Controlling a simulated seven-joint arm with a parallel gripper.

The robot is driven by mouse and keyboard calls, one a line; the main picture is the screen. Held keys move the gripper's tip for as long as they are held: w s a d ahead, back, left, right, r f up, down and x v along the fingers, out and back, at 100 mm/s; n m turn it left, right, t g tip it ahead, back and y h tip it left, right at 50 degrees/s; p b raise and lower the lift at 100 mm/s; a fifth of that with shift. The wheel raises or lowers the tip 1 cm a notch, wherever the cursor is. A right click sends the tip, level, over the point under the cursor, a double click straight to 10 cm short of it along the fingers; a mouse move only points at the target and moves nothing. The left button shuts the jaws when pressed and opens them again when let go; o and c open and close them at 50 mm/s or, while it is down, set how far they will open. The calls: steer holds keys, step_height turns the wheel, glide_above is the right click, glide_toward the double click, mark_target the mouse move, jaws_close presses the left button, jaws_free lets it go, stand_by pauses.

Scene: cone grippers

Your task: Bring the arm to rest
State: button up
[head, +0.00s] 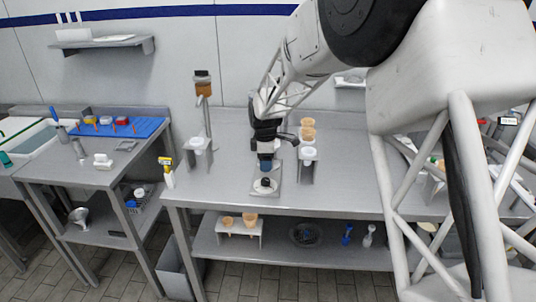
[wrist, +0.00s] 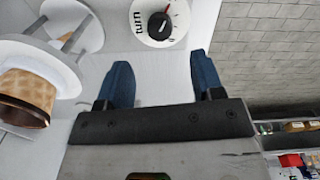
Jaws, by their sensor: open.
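My gripper (head: 266,164) points down over the middle of the steel counter (head: 345,182). In the wrist view my gripper (wrist: 160,60) has its two blue fingers well apart, with nothing between them. A round white dial (head: 265,185) with a black knob sits on a plate just below the gripper. In the wrist view the dial (wrist: 153,38) reads "turn", has a red mark, and lies beyond the fingertips, apart from them. My arm comes in from the upper right and hides part of the counter and wall.
White cone holders stand left (head: 199,146) and right (head: 308,154) of the gripper, with waffle cones (head: 307,130) behind the right one. A wafer cone (wrist: 28,95) shows close at left in the wrist view. A yellow-topped bottle (head: 167,172) stands at the counter's left end.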

steer(key=s+d+r+m+t, duration=0.1)
steer(key=s+d+r+m, duration=0.8)
steer(key=s+d+r, duration=0.75)
steer(key=s+d+m, duration=0.3)
steer(key=s, duration=0.6)
steer(key=s+d+f+m+t, duration=0.1)
steer(key=s+d+m, duration=0.3)
steer(key=s, duration=0.6)
steer(key=s+d+m, duration=0.3)
steer(key=s+d, duration=0.1)
steer(key=s, duration=0.6)
steer(key=shift+f+m+t, duration=0.3)
steer(key=shift+m, duration=0.1)
